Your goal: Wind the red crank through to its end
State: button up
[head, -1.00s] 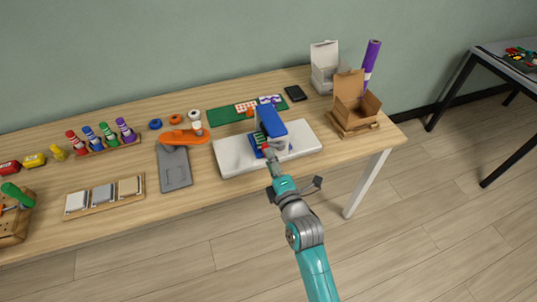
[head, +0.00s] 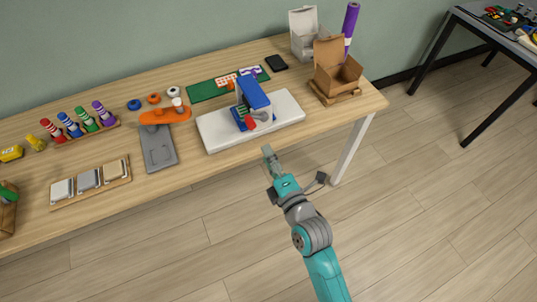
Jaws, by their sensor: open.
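The red crank (head: 250,122) is a small red part low on the near side of a blue and grey machine (head: 257,95). The machine stands on a white base (head: 290,108) near the table's front edge. The crank's exact angle is too small to tell. My gripper (head: 267,151) is open and empty, in front of the table edge, below and slightly right of the crank in the head view. It is apart from the crank and the machine.
An orange tool (head: 165,115) and a grey tray (head: 158,150) lie left of the base. A green mat (head: 205,91) lies behind it. An open cardboard box (head: 338,75) stands to the right. The floor before the table is clear.

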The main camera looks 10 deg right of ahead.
jog(key=c, duration=0.4)
jog(key=shift+w+d+r+m, duration=0.15)
jog(key=shift+w+r+m, duration=0.05)
jog(key=shift+m, duration=0.3)
grip_shut()
jog(key=w+d+r+m+g+y, duration=0.15)
jog(key=r+m, duration=0.25)
jog(key=m, duration=0.7)
jog(key=w+d+r+m+g+h, duration=0.15)
jog(key=r+m, duration=0.25)
jog(key=m, duration=0.8)
jog(key=w+a+f+y, duration=0.1)
jog(key=w+a+f, duration=0.4)
jog(key=w, duration=0.2)
jog(key=shift+w+f, duration=0.2)
